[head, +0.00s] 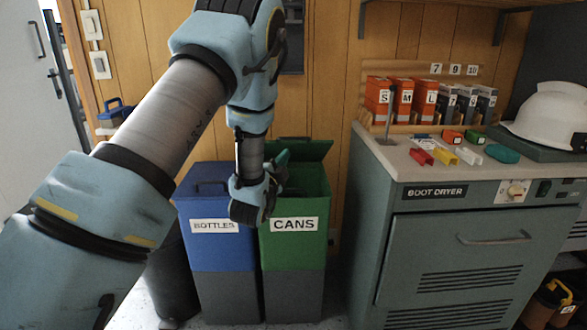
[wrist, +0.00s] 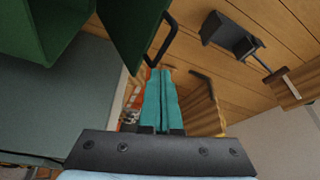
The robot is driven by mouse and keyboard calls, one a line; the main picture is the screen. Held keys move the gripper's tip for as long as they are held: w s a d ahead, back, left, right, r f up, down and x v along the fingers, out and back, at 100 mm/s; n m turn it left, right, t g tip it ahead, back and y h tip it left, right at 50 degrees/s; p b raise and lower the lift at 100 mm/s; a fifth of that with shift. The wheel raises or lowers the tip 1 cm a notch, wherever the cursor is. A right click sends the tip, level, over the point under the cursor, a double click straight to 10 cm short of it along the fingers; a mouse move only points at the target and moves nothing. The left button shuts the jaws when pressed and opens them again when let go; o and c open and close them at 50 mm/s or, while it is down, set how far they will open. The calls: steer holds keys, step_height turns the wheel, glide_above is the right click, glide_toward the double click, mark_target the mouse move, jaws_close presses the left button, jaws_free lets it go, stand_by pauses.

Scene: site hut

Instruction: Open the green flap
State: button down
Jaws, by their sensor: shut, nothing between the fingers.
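The green bin (head: 296,245), labelled CANS, stands right of the blue bin. Its green flap (head: 313,150) is raised at the back, and the bin's top looks open. In the wrist view the flap (wrist: 130,30) shows with its black handle (wrist: 161,40), beside the open green bin (wrist: 40,25). My gripper (head: 282,157) is over the green bin, in front of the raised flap. Its teal fingers (wrist: 161,75) are shut together and empty, near the handle and apart from it in the wrist view. My wrist hides part of the bin's left rim.
The blue bin (head: 222,255), labelled BOTTLES, has its lid down. The boot dryer cabinet (head: 450,255) stands to the right, with small coloured items, boxes and a white helmet (head: 548,113) on top. A wood-panelled wall is close behind the bins.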

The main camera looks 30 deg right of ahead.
steer(key=s+d+f+n+t+y+b, duration=0.3)
steer(key=f+n+t+b, duration=0.7)
steer(key=n+b, duration=1.25)
steer(key=w+d+r+m+b, duration=0.4)
steer(key=w+r+b, duration=0.1)
steer(key=w+r, duration=0.3)
steer(key=shift+w+r+b, duration=0.4)
steer(key=shift+r, duration=0.2)
